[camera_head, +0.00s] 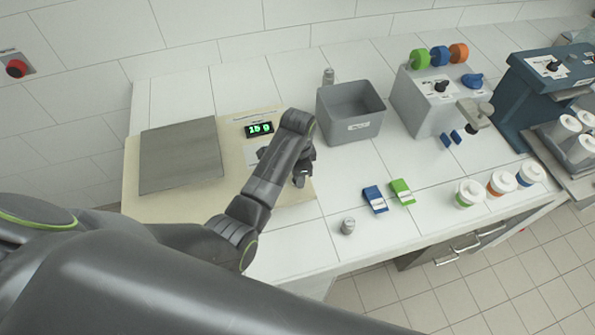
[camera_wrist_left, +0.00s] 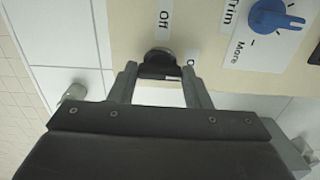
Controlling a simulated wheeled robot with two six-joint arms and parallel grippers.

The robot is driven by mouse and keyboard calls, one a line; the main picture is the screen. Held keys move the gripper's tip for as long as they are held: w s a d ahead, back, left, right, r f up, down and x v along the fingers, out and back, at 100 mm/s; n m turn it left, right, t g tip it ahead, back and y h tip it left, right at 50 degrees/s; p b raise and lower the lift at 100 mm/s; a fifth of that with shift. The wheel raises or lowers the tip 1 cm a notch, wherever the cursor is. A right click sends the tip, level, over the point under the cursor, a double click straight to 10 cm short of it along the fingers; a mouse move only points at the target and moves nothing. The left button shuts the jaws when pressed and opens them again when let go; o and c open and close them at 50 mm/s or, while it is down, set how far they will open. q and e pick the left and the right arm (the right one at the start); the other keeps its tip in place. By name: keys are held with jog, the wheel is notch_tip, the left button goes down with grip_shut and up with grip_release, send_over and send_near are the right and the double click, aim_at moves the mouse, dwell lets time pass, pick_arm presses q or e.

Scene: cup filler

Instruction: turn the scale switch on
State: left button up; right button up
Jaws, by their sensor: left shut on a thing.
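The scale has a beige base (camera_head: 165,205), a grey metal plate (camera_head: 180,155) and a display (camera_head: 259,129) lit with green digits. My left gripper (camera_head: 302,175) is low over the right end of the base. In the left wrist view, the fingertips (camera_wrist_left: 160,74) are closed around the black scale switch (camera_wrist_left: 158,57). An "Off" label stands above the switch; another label beside it is partly covered by a finger. The switch is hidden behind my gripper in the head view. A blue trim knob (camera_wrist_left: 275,17) is to the right. My right gripper is out of view.
A grey bin (camera_head: 350,112) stands behind the gripper. A small metal weight (camera_head: 348,226), a blue block (camera_head: 375,199) and a green block (camera_head: 402,191) lie to the right. Lidded cups and dispensers are farther right. The counter's front edge is close.

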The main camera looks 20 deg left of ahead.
pick_arm(q)
jog(key=shift+w, duration=0.1)
jog(key=o, duration=1)
